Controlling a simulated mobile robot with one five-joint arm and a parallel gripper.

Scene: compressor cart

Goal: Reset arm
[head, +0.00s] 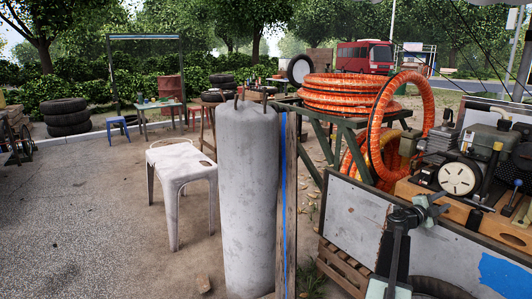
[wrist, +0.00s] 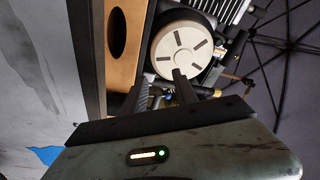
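My gripper (head: 432,207) is in front of the compressor cart at the right of the head view, at the end of my dark arm. In the wrist view the two dark fingers of my gripper (wrist: 162,84) stand apart with nothing held between them. The compressor (head: 458,178), with a round white slotted cover, sits on the cart behind my gripper. Its white cover (wrist: 183,50) shows just beyond the fingertips in the wrist view; I cannot tell the exact distance.
The cart's grey side panel (head: 350,215) stands beside my arm. A wooden board (wrist: 121,40) with an oval hole lies near the compressor. Orange hose coils (head: 345,95) rest on a green stand. A grey cylinder (head: 248,200) and white stool (head: 182,165) stand left. Open pavement lies farther left.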

